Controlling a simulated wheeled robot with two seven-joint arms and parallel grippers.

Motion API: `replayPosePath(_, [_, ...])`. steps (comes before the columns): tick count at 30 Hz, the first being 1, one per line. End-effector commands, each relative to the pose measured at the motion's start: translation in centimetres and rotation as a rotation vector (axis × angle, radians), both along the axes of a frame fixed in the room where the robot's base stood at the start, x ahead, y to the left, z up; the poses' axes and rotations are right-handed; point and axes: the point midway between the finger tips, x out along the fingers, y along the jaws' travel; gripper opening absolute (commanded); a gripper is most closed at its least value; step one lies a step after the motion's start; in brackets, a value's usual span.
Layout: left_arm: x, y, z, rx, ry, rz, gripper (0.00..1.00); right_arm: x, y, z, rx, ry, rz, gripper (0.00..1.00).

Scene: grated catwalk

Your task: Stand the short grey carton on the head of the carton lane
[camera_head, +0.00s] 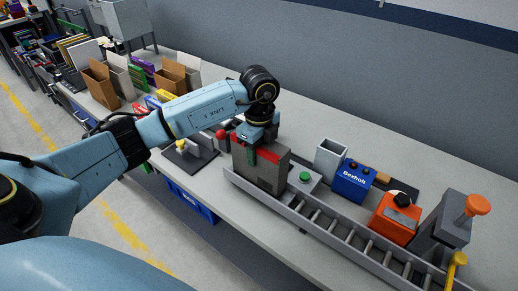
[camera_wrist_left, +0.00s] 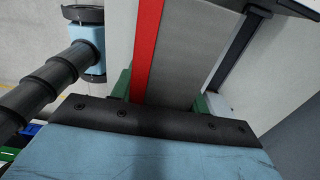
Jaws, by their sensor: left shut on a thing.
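The short grey carton (camera_head: 270,172) has a red band along its top. It is upright at the left end of the carton lane (camera_head: 318,222), a grey roller track with raised rails. My left gripper (camera_head: 262,150) comes from above and is shut on the carton, a green finger showing on its near face. In the left wrist view the carton (camera_wrist_left: 182,50) sits between the green fingers of the gripper (camera_wrist_left: 162,92). The carton's bottom edge is close to the lane's near rail; I cannot tell whether it rests on the rollers. My right gripper is not in view.
Right of the carton are a green button box (camera_head: 304,178), an open grey bin (camera_head: 330,158), a blue Bexholt box (camera_head: 353,182) and an orange box (camera_head: 393,220). A black-plated fixture (camera_head: 192,158) is to the left. The rollers right of the carton are clear.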

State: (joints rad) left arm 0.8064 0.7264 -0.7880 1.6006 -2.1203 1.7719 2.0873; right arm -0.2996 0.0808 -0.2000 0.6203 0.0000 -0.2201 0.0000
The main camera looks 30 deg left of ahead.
Motion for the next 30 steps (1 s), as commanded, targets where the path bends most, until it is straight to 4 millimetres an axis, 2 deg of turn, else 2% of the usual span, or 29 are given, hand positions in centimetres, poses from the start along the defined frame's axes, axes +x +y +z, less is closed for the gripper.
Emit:
replayPosePath(7, [0.02,-0.02,-1.01,0.000,-0.001,0.000,0.10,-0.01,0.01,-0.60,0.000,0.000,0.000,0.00])
replayPosePath(19, [0.00,-0.02,-1.05,0.000,0.000,0.000,0.10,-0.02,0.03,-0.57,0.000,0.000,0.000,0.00])
replayPosePath(20, [-0.01,-0.02,-1.05,0.000,0.000,0.000,0.46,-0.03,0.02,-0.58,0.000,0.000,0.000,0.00])
replayPosePath(25, [0.00,-0.02,-1.04,0.000,0.000,0.000,0.69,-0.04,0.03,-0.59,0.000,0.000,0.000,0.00])
replayPosePath(30, [0.00,-0.01,-1.03,0.000,0.000,0.000,0.70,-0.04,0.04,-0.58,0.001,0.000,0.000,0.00])
